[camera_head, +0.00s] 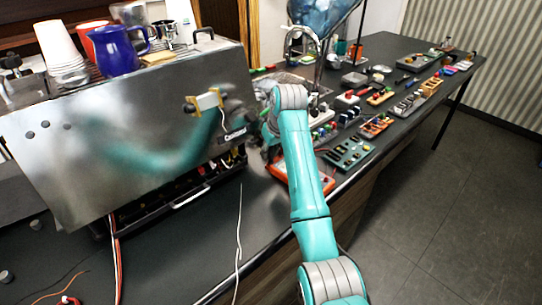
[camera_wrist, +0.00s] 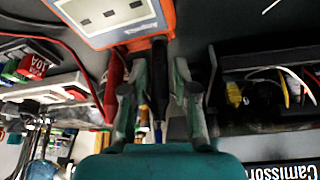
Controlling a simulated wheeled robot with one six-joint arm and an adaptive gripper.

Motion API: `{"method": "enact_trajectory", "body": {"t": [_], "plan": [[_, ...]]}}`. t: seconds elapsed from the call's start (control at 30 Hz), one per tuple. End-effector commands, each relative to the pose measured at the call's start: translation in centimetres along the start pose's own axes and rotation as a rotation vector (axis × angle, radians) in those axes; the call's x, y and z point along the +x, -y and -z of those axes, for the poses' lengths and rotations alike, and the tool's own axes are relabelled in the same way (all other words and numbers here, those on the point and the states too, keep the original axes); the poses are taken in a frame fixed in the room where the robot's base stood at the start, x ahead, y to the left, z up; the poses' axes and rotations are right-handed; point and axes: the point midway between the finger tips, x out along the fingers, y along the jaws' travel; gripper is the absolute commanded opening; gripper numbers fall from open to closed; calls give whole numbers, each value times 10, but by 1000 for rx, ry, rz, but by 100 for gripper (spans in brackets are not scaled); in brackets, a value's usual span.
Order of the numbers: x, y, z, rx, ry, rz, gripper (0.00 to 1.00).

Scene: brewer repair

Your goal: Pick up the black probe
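The black probe (camera_wrist: 158,82) shows in the wrist view as a dark upright stick in the middle of the picture, just below the orange multimeter (camera_wrist: 120,18). My gripper (camera_wrist: 161,70) is open, with one finger on each side of the black probe. Narrow gaps seem to show between the probe and the fingers. A red probe (camera_wrist: 113,86) lies just left of the left finger. In the head view the multimeter (camera_head: 300,182) lies on the counter beside my arm, and my fingers and the black probe are hidden behind the arm.
The steel brewer (camera_head: 120,140) stands left of my arm, with cups and a blue jug (camera_head: 118,50) on top. Several tools and trays, including a green tray (camera_head: 348,155), crowd the counter to the right.

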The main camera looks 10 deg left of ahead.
Motion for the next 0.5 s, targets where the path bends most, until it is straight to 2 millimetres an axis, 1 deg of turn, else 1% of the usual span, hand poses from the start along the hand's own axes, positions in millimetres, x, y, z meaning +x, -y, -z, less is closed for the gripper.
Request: {"method": "enact_trajectory", "body": {"t": [0.1,0.33,0.37,0.4,0.47,0.5], "plan": [[8,0,0,0,0,0,29],[10,0,0,0,-1,-1,29],[10,0,0,0,0,-1,26],[10,0,0,0,0,-1,16],[10,0,0,0,0,0,1],[10,0,0,0,0,-1,0]]}}
